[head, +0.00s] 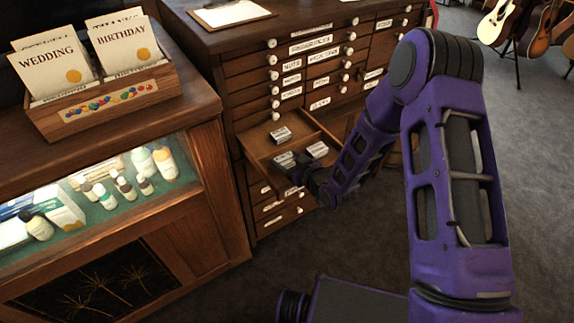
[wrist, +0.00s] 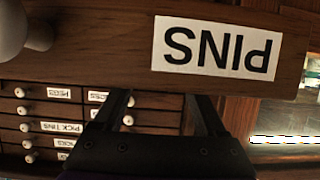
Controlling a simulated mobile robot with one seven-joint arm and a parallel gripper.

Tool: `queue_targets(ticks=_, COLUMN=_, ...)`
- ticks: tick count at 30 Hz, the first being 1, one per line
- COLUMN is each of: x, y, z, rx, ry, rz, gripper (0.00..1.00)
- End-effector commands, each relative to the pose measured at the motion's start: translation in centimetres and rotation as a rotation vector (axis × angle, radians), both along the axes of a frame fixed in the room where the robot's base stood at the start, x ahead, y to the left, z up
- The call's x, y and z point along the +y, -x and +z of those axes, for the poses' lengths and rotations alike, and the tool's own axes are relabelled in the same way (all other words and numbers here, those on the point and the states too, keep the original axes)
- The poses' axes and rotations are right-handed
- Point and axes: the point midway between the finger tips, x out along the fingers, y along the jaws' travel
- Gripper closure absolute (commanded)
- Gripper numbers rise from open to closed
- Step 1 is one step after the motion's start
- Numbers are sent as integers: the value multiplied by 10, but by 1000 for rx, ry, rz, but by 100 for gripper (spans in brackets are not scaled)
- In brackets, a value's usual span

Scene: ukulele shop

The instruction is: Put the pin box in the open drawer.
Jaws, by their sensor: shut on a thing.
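The open drawer (head: 257,148) sticks out of the wooden cabinet in the head view. My gripper (head: 293,169) reaches over the drawer's front and is shut on the pin box (head: 284,158), a small dark box with a pale label, inside the drawer's outline. I cannot tell whether the box touches the drawer's floor. In the wrist view, which is upside down, the drawer front (wrist: 100,58) with its PINS label (wrist: 216,46) and a white knob crosses the upper part. My gripper's fingers (wrist: 165,110) pass its edge; their tips and the box are hidden there.
Two other small labelled boxes lie in the drawer, one at the back (head: 281,134) and one at the right (head: 317,150). Closed drawers with white knobs (head: 275,104) rise above. A glass display counter (head: 100,210) stands close on the left.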

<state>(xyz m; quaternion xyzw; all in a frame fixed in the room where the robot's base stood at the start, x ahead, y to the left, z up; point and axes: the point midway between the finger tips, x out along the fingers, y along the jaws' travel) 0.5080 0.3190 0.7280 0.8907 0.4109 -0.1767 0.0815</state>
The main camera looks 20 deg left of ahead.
Motion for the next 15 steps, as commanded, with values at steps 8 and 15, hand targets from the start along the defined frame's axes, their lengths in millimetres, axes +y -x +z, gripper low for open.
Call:
queue_targets(ticks=8, x=0, y=0, z=-18, rx=0, ry=0, rz=1, gripper=79)
queue_targets(ticks=15, x=0, y=0, z=-20, rx=0, ry=0, rz=0, gripper=19)
